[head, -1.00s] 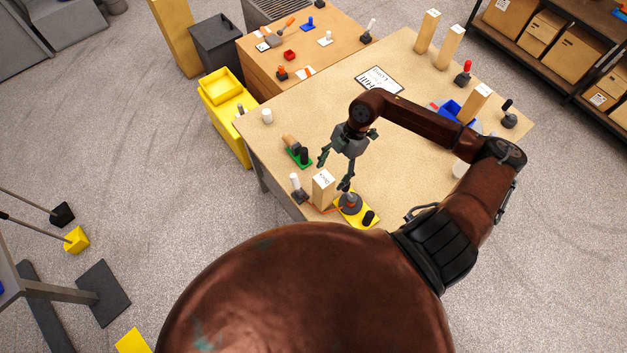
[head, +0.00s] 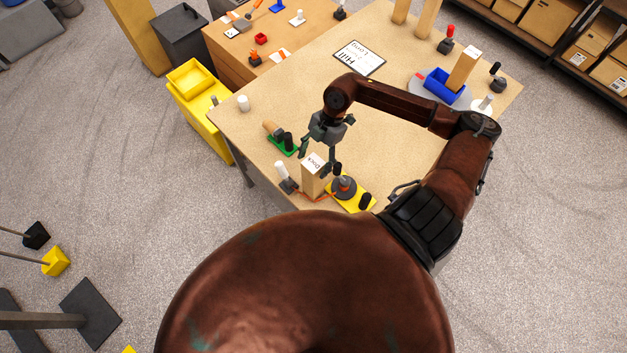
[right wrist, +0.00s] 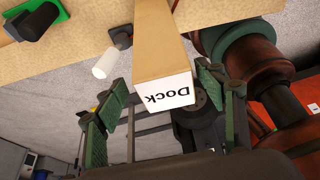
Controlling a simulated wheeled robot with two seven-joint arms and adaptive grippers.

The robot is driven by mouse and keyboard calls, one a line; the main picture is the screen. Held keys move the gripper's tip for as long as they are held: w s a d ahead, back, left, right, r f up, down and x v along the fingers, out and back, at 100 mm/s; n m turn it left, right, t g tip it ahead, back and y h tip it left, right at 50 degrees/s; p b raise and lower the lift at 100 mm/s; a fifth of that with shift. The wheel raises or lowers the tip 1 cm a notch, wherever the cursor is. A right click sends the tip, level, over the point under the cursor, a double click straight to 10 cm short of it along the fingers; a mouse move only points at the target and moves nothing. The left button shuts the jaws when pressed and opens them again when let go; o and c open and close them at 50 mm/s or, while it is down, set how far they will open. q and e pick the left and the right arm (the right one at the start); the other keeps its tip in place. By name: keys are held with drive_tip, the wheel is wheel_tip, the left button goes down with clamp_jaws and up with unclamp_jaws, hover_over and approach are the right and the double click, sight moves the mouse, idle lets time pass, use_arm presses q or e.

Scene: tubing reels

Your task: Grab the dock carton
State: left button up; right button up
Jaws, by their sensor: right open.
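The dock carton (head: 314,178) is a tall tan box with a white top marked "Dock". It stands upright near the table's front edge. In the right wrist view the carton (right wrist: 163,60) shows with its labelled end between the green-padded fingers. My right gripper (head: 317,160) is open, with its fingers to either side of the carton's top in the head view. The right wrist view shows the open gripper (right wrist: 160,100) too, and I see no clear contact with the carton. My left gripper is not in view.
A yellow base with a dark round piece (head: 345,188) stands just right of the carton, an orange tube beside it. A white-topped post (head: 284,175) is close on the left, and a green base (head: 283,146) lies behind. The table's middle (head: 395,150) is clear.

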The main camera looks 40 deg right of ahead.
sight(307, 182)
drive_tip(key=shift+a+f, duration=0.2)
drive_tip(key=shift+f, duration=0.2)
drive_tip(key=x, duration=0.2)
drive_tip(key=p+x, duration=0.1)
drive_tip(key=x, duration=0.1)
drive_tip(key=p+x, duration=0.1)
drive_tip(key=x, duration=0.1)
drive_tip(key=shift+s+d, duration=0.1)
drive_tip(key=shift+s, duration=0.2)
drive_tip(key=shift+f, duration=0.4)
drive_tip(key=shift+c, duration=0.2)
drive_tip(key=shift+r, duration=0.1)
drive_tip(key=c, duration=1.5)
